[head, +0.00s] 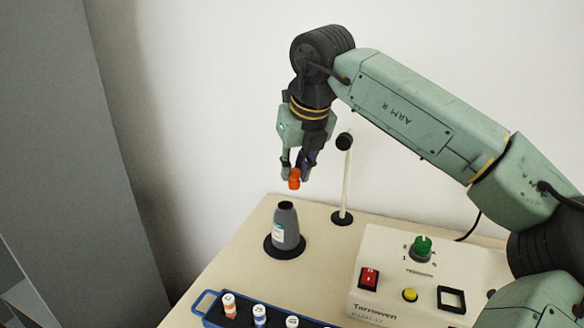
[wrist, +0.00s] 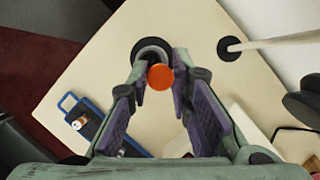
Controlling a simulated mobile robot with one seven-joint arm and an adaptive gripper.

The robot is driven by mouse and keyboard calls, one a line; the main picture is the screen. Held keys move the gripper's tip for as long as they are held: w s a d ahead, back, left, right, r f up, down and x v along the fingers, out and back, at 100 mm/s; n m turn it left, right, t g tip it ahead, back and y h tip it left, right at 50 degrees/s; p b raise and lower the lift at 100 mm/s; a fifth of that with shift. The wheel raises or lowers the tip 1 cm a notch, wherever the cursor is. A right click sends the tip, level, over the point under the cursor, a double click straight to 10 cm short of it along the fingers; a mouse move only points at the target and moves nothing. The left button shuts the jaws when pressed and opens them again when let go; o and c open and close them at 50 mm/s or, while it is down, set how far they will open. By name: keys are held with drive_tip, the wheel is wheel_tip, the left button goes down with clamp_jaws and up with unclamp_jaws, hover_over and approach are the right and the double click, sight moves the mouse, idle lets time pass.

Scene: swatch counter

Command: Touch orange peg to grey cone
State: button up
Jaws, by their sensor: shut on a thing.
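My gripper (head: 294,172) is shut on the orange peg (head: 294,180) and points down. The peg hangs from the fingertips in the air, above the grey cone (head: 286,228), with a clear gap between them in the head view. The cone stands upright on a black round base on the counter and carries a pale label. In the wrist view the peg's round orange end (wrist: 160,77) shows between the purple finger pads. The cone's top (wrist: 152,52) shows just beyond the peg and is partly hidden by it.
A blue tray (head: 207,297) with several white-capped vials stands at the counter's front. A white pole (head: 345,185) with a black knob rises behind the cone to the right. A control box (head: 385,270) with a green knob and buttons sits at right.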

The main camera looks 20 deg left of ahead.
sight(296, 183)
drive_tip(key=shift+f+b, duration=1.35)
drive_tip(key=shift+f, duration=0.65)
drive_tip(key=shift+s+f+b, duration=0.1)
drive_tip(key=shift+f+b, duration=0.35)
drive_tip(key=shift+f, duration=0.1)
idle(0.4)
drive_tip(key=shift+r+p, duration=1.8)
drive_tip(key=shift+r, duration=0.8)
